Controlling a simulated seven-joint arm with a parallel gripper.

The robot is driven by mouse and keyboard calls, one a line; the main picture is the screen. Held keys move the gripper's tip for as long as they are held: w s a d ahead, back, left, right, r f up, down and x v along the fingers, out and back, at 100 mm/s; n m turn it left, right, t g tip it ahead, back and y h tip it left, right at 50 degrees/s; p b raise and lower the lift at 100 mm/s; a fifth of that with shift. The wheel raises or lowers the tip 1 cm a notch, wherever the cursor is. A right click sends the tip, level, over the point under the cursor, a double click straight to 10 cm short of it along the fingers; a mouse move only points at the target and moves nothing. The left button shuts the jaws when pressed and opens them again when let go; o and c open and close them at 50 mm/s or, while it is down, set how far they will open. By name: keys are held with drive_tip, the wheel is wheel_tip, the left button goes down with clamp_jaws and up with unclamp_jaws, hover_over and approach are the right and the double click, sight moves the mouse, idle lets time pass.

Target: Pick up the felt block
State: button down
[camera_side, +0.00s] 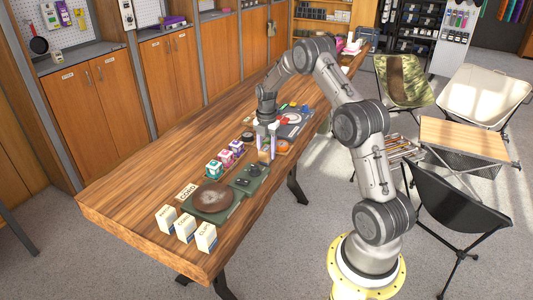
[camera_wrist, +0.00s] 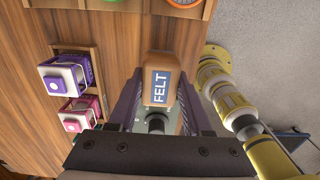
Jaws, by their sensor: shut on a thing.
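The felt block (camera_wrist: 161,73) is a tan wooden block with a blue label reading FELT. In the wrist view it sits between the two fingers of my gripper (camera_wrist: 160,95), which is shut on it. In the side view my gripper (camera_side: 266,152) points down over the table's right part, with the small tan felt block (camera_side: 264,156) at its fingertips. I cannot tell whether the block is clear of the surface. A green tray (camera_side: 250,177) with dark round parts lies just in front of it in the side view, and partly shows behind the block in the wrist view.
The wooden table (camera_side: 140,205) carries a row of coloured cube boxes (camera_side: 225,157), a brown round disc (camera_side: 212,198), white cartons (camera_side: 186,228) and a CORD sign (camera_side: 186,191). Orange and green round items stand behind my gripper. The table's front left is bare. Camp chairs stand right.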

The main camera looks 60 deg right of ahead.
wheel_tip(320, 180, up, 3)
drive_tip(key=shift+f, duration=0.2)
drive_tip(key=s+a+r, duration=0.8)
drive_tip(key=s+r, duration=0.1)
drive_tip(key=s, duration=0.2)
drive_tip(key=shift+a+r, duration=0.3)
drive_tip(key=c, duration=0.8)
unclamp_jaws()
drive_tip(key=shift+c, duration=0.2)
drive_tip(key=c, duration=0.7)
